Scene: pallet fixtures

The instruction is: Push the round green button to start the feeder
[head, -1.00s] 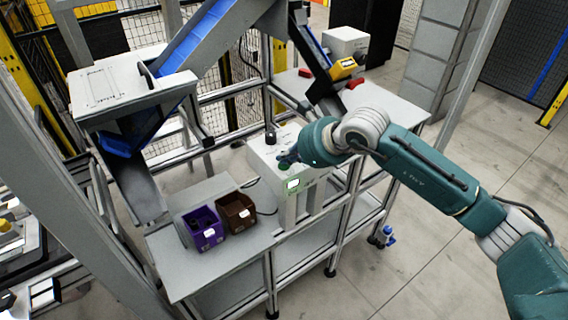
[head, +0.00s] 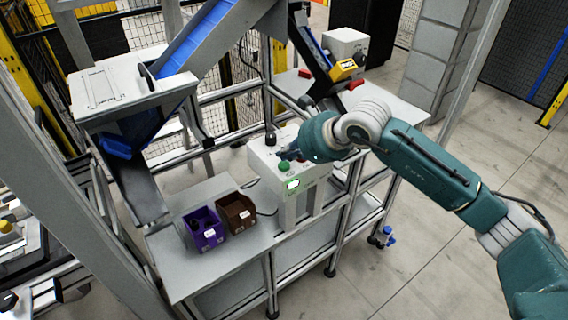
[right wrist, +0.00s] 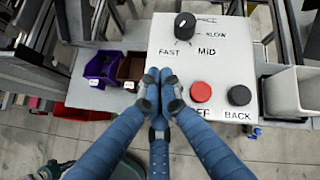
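The round green button (head: 285,166) sits on the sloped top of a white control box (head: 265,160), at its front left corner. My right gripper (head: 284,155) has its fingers just above and behind the button in the head view. I cannot tell whether they touch it. In the right wrist view its blue fingers (right wrist: 158,80) are pressed together with nothing between them, over the box face (right wrist: 190,60). They hide the green button there. My left gripper is in neither view.
The box carries a black knob (right wrist: 185,26), a red button (right wrist: 201,92) and a black button (right wrist: 239,95). A purple bin (head: 204,229) and a brown bin (head: 237,213) stand on the table left of the box. A chute (head: 205,40) rises behind.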

